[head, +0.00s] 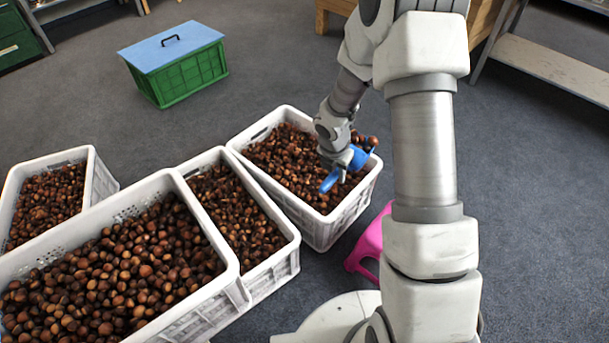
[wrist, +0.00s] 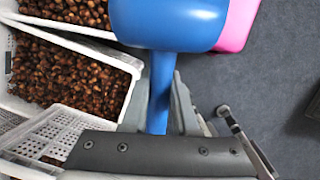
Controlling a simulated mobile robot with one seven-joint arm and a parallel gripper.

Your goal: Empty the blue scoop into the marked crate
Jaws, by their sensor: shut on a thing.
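My gripper (head: 340,170) is shut on the handle of the blue scoop (head: 330,182), above the right-hand white crate (head: 324,229) of chestnuts. Several chestnuts show at the scoop's bowl, which is partly hidden by my gripper and appears loaded. In the wrist view the blue scoop (wrist: 168,22) is seen from its smooth outside, with its handle between the fingers of my gripper (wrist: 160,105); its contents are hidden there. Other white crates of chestnuts stand to the left: a narrow one (head: 273,262), a large front one (head: 190,318) and a far-left one (head: 95,178). I cannot make out a mark on any crate.
A pink object (head: 368,240), perhaps a stool, stands right of the right-hand crate, partly hidden by my arm. A green crate with a blue lid (head: 172,45) stands at the back. Wooden furniture (head: 545,66) is at the back right. Grey floor is clear between.

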